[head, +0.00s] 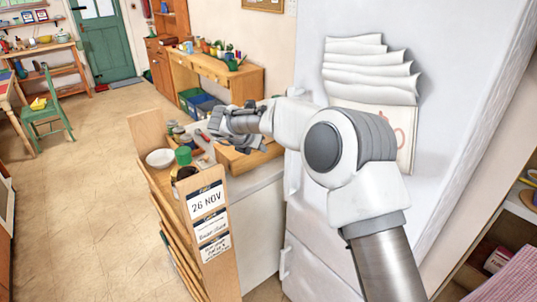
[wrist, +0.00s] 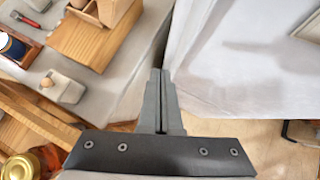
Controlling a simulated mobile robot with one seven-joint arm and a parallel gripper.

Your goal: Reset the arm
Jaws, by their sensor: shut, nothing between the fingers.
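My gripper (head: 228,138) is at the end of my white and grey arm, which reaches from the lower right across the front of the white fridge. In the head view it hangs above the cluttered counter. In the wrist view my gripper (wrist: 161,73) has its two grey fingers pressed together with nothing between them. The fingers point at the gap between the counter edge and a white surface, and seem apart from both.
The white fridge (head: 313,60) stands close to my arm, with papers (head: 370,75) on its front. The counter holds a white bowl (head: 160,158), a green cup (head: 183,155) and a wooden box (head: 250,158). Open floor (head: 85,190) lies to the left.

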